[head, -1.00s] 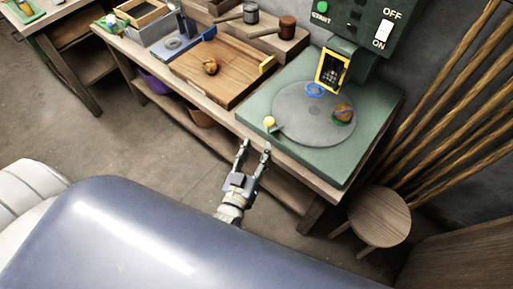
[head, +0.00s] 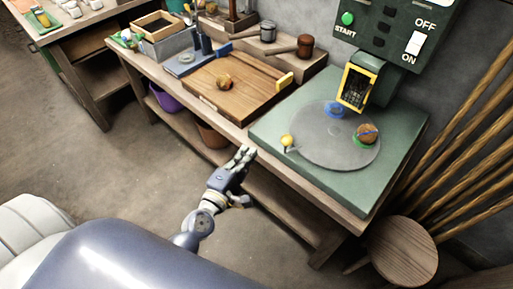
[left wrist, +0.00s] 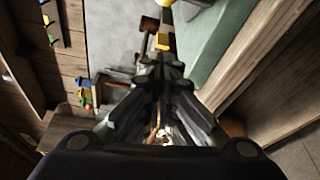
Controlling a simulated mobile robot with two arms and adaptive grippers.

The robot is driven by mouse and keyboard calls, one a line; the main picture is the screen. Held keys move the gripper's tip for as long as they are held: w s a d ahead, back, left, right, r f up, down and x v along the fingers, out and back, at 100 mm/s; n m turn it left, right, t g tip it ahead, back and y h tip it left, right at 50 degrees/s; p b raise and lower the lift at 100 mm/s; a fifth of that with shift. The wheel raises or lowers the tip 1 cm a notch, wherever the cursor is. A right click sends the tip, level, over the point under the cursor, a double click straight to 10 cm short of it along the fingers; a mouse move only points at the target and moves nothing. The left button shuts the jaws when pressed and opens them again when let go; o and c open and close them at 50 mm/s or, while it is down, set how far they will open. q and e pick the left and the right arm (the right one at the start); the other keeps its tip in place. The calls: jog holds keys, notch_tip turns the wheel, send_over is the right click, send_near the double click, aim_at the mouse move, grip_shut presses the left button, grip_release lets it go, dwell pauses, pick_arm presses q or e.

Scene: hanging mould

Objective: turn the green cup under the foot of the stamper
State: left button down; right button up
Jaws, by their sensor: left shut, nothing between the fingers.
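The stamper is a green machine (head: 388,83). Its round grey turntable (head: 325,140) carries the green cup (head: 358,141) at the right, with a brown lump in it that hides part of the cup. A blue cup (head: 334,110) sits at the back of the turntable, by the yellow-framed guard (head: 357,86); the foot itself is hard to make out. A yellow knob (head: 287,141) stands at the turntable's left edge. My left gripper (head: 243,157) is shut and empty, in front of the bench edge, left of and below the knob; its fingers fill the left wrist view (left wrist: 160,70). My right gripper is out of view.
A wooden board (head: 235,88) with a small brown lump lies left of the stamper. Two mallets rest on the shelf behind. A purple pot (head: 165,98) and a brown pot (head: 211,135) stand under the bench. A stool (head: 403,250) stands at the right.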

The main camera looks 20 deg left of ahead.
pick_arm(q)
jog(key=w+d+p, duration=0.2)
jog(key=w+d, duration=0.2)
jog(key=w, duration=0.3)
jog(key=shift+w, duration=0.4)
jog(key=shift+d, duration=0.1)
jog(key=shift+s+d+r, duration=0.1)
jog(key=shift+s, duration=0.05)
